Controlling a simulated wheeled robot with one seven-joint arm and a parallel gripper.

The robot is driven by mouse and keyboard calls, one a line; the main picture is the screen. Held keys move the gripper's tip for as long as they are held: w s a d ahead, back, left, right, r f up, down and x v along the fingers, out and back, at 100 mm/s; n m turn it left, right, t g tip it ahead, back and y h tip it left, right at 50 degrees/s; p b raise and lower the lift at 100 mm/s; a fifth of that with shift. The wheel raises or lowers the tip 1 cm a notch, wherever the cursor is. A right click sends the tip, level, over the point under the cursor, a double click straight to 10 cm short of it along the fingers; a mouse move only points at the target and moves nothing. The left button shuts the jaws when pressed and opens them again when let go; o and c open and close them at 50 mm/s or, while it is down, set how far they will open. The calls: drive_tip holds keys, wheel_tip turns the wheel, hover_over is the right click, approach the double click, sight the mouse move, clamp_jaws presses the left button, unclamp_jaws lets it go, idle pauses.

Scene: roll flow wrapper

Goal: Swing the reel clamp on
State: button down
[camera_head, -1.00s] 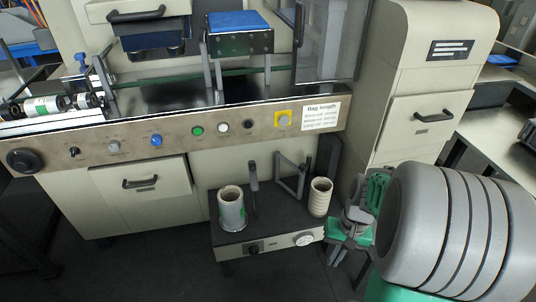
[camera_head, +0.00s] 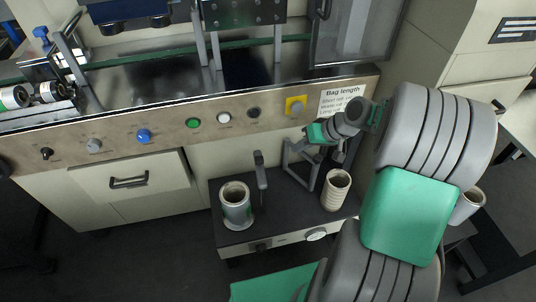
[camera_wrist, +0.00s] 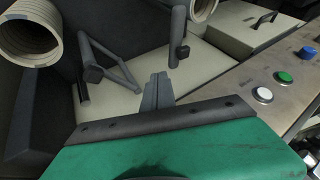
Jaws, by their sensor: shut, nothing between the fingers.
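A grey angled bracket with a dark end, which looks like the reel clamp (camera_head: 301,158), stands at the back of the low reel bench; it also shows in the wrist view (camera_wrist: 116,66). A grey upright post with a dark knob (camera_head: 261,170) stands left of it, and also shows in the wrist view (camera_wrist: 177,32). I cannot tell for certain which of the two is the clamp. My gripper (camera_head: 338,155) is over the bench's back right, close to the bracket. In the wrist view my fingers (camera_wrist: 159,84) are together and empty, apart from both bracket and post.
A grey-white reel (camera_head: 235,210) and a cream ribbed reel (camera_head: 336,191) stand on the low bench (camera_head: 290,212). Behind it is the machine's control panel (camera_head: 170,128) with coloured buttons. A cabinet drawer (camera_head: 130,188) is at left.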

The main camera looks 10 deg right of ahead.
sight(260, 166)
drive_tip(key=w+a+f+b, duration=0.3)
drive_tip(key=w+a+f, duration=0.1)
drive_tip(key=a+f, duration=0.3)
drive_tip(key=shift+w+a+f+b, duration=0.2)
drive_tip(key=shift+a+f+b, duration=0.2)
drive_tip(key=shift+f, duration=0.15)
